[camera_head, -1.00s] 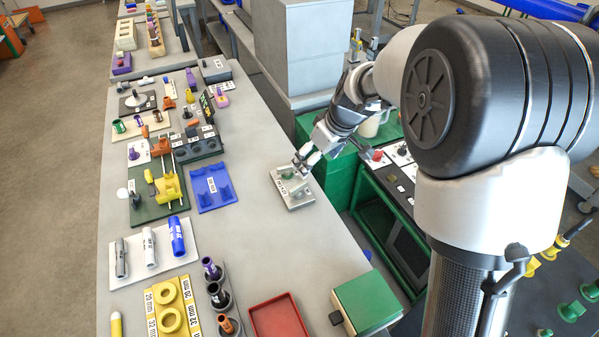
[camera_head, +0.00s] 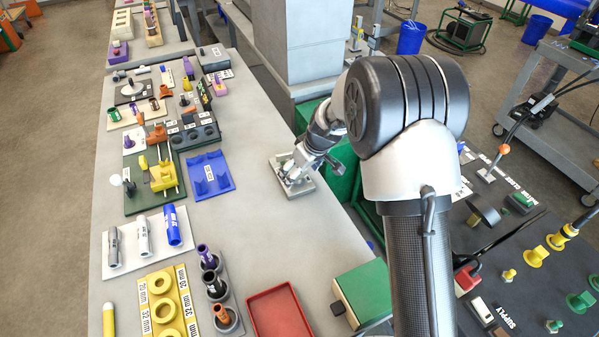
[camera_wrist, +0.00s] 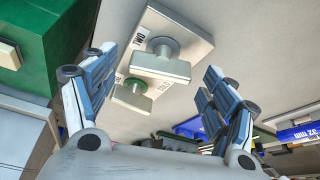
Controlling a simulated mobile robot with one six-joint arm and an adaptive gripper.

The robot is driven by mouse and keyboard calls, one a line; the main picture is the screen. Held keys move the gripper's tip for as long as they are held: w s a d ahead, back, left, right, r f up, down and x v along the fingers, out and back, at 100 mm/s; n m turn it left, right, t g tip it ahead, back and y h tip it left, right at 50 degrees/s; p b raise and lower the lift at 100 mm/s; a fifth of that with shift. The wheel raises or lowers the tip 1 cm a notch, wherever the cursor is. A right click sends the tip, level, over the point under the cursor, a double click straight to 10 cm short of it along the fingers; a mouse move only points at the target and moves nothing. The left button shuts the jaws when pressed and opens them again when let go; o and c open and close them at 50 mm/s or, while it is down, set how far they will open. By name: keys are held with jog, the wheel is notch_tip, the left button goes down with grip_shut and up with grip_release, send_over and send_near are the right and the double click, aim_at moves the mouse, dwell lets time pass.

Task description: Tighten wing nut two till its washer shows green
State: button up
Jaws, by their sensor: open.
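A pale block (camera_head: 305,185) lies on the grey bench; in the wrist view its plate (camera_wrist: 200,42) carries two wing nuts. The wing nut nearer the middle (camera_wrist: 160,65) is grey, and I see no green at its base. The other wing nut (camera_wrist: 132,96), lower in that view, has a green washer (camera_wrist: 137,83) at its base.
A blue cradle (camera_head: 209,176) and a green board with yellow clamp (camera_head: 164,176) stand left of the block. A red tray (camera_head: 279,314) and a green-topped box (camera_head: 362,292) are at the front. The bench between block and tray is clear.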

jog(key=shift+c, duration=0.5)
jog(key=c, duration=1)
